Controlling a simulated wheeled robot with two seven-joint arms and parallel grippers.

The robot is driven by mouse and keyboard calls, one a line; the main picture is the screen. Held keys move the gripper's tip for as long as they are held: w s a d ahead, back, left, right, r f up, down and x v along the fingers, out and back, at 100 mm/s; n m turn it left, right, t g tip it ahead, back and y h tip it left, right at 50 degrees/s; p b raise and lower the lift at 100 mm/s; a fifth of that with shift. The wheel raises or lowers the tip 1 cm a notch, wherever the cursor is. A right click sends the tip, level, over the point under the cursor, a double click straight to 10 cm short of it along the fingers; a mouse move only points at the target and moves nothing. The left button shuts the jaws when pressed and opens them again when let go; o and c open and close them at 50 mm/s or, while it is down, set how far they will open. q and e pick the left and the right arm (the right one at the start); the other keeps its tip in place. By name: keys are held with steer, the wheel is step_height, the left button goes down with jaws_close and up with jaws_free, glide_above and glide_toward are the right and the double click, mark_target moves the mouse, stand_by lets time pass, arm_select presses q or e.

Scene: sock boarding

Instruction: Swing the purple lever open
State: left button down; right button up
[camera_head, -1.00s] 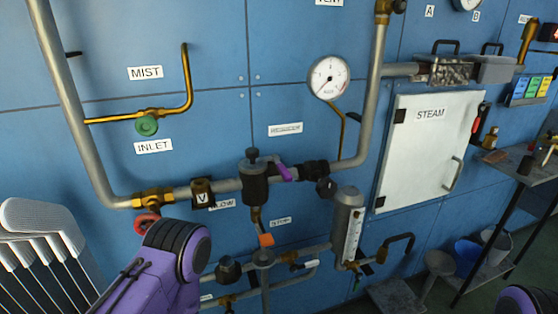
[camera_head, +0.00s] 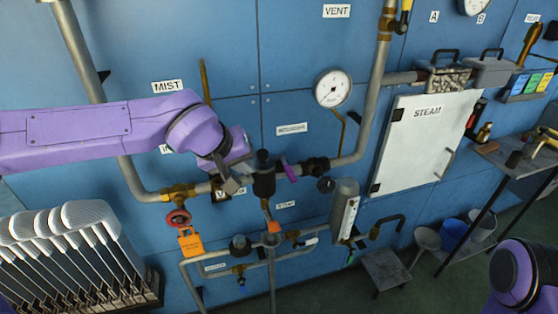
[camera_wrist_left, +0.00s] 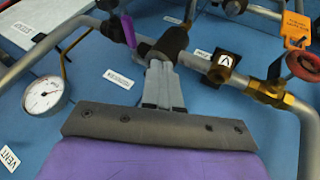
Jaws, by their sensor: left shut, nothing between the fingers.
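The purple lever (camera_head: 290,172) is a short handle on the pipe, just right of a dark upright valve body (camera_head: 264,180). In the left wrist view the lever (camera_wrist_left: 128,31) sticks out beside the dark valve body (camera_wrist_left: 172,40). My left gripper (camera_head: 232,186) is shut and empty, just left of the valve body in the head view. In the left wrist view its closed fingers (camera_wrist_left: 160,68) point at the valve body, with the lever to their upper left. Whether the fingertips touch the body I cannot tell. My right gripper is out of view.
A pressure gauge (camera_head: 333,87) hangs upper right of the lever. A red valve wheel (camera_head: 178,218) with an orange tag (camera_head: 191,242) is lower left. A white STEAM door (camera_head: 425,140) is at right. A rack of sock boards (camera_head: 75,255) stands lower left.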

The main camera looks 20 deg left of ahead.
arm_select(q)
steer(key=shift+r, duration=0.25)
steer(key=shift+d, duration=0.1)
steer(key=w+d+f, duration=0.5)
steer(key=w+f, duration=0.3)
stand_by(0.4)
